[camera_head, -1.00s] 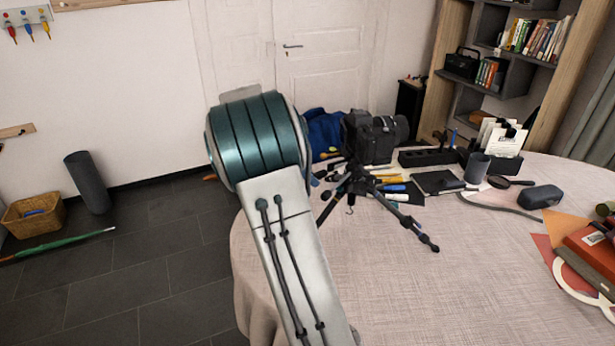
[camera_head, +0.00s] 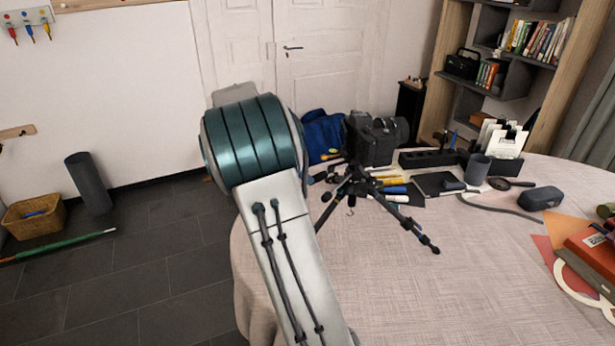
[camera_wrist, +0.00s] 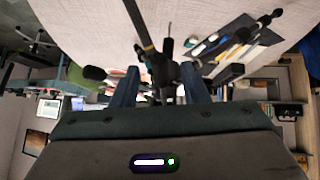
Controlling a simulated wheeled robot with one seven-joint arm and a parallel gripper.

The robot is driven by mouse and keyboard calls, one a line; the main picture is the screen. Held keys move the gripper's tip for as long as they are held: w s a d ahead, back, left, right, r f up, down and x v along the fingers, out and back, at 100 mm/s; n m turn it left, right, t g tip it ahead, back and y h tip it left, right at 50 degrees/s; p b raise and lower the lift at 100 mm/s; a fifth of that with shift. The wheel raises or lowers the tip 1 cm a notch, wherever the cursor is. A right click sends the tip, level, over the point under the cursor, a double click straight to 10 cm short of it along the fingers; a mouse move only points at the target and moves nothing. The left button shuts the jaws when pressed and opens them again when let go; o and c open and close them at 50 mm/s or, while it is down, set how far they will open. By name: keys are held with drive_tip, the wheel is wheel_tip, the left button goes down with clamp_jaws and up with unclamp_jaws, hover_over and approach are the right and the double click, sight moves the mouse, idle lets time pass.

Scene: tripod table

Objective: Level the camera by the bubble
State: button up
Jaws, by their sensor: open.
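The black camera (camera_head: 375,138) sits on top of a small black tripod (camera_head: 402,220) near the table's left edge, its lens pointing right in the head view. The tripod legs are spread on the cloth. My gripper (camera_wrist: 159,70) shows in the wrist view, which looks upside down. Its two bluish fingers are apart, on either side of the tripod's dark head (camera_wrist: 165,75); whether they touch it I cannot tell. My arm hides the gripper in the head view. I cannot make out the bubble or read the camera's tilt from it.
Pens, a black block (camera_head: 428,158), a grey cup (camera_head: 479,169), a magnifier (camera_head: 510,183) and a dark case (camera_head: 541,198) lie behind and right of the tripod on the table (camera_head: 400,300). A blue bag (camera_head: 323,132) is behind. The front of the table is clear.

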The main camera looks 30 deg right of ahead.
drive_tip(key=v, duration=1.1)
drive_tip(key=shift+p, duration=0.3)
drive_tip(key=shift+a, duration=0.1)
drive_tip(key=s+a+f+n+t+y+p, duration=0.1)
drive_tip(key=s+a+n+t+y, duration=0.1)
drive_tip(key=s+a+n, duration=0.3)
drive_tip(key=s+a+f+n+t+y+p, duration=0.1)
drive_tip(key=s+a+n, duration=0.3)
drive_tip(key=s+n, duration=0.5)
drive_tip(key=s+a+f+n+t+y+p, duration=0.2)
drive_tip(key=s+n, duration=0.5)
drive_tip(key=s, duration=0.6)
drive_tip(key=a+f+t+y, duration=0.1)
drive_tip(key=a+y, duration=0.1)
drive_tip(key=a, duration=0.1)
drive_tip(key=shift+a+t, duration=0.4)
drive_tip(key=shift+f, duration=0.1)
drive_tip(key=shift+c, duration=0.5)
